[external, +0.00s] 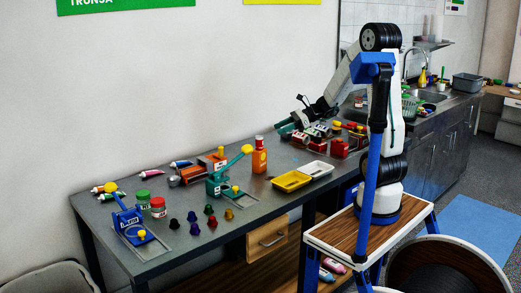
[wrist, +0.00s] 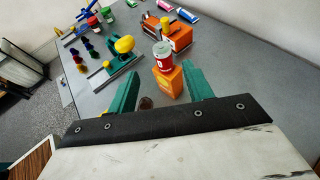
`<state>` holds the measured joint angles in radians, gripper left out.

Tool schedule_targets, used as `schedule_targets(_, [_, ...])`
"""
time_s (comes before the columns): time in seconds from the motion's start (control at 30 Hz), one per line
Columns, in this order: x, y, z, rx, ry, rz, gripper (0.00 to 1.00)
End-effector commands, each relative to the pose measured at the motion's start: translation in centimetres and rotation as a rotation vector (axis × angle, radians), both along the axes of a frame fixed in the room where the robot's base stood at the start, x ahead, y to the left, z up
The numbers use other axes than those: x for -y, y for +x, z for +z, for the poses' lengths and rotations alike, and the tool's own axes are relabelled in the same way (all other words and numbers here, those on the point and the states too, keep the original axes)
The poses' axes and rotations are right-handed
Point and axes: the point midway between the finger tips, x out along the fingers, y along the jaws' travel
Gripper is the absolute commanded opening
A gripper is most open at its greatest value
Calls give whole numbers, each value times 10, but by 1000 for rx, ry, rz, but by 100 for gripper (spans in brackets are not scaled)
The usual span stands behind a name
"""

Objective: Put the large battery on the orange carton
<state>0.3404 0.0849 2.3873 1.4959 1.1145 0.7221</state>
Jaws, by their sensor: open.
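An orange carton (external: 259,161) stands upright on the grey table, left of the yellow tray. A short red cylinder with a white band and white top (external: 259,142), seemingly the large battery, stands upright on top of it. In the wrist view the carton (wrist: 171,82) and the red cylinder (wrist: 163,56) show beyond my fingertips, the cylinder resting on the carton. My gripper (external: 285,127) is above the table, up and right of the carton. Its green fingers (wrist: 160,71) are spread, with nothing held between them. The carton's far side is hidden.
A yellow tray (external: 291,181) and a white tray (external: 317,169) lie right of the carton. A green press with a yellow knob (external: 222,183) and an orange machine (external: 212,160) stand to its left. Red boxes and small items (external: 339,147) crowd the right end.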

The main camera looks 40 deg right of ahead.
Motion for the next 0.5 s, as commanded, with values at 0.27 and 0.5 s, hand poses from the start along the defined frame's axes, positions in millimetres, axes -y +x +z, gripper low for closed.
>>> schedule_targets(0.27, [-48,-94,30,259,-373,502,51])
schedule_targets(0.5, [-35,-210,35,570,-886,1183,51])
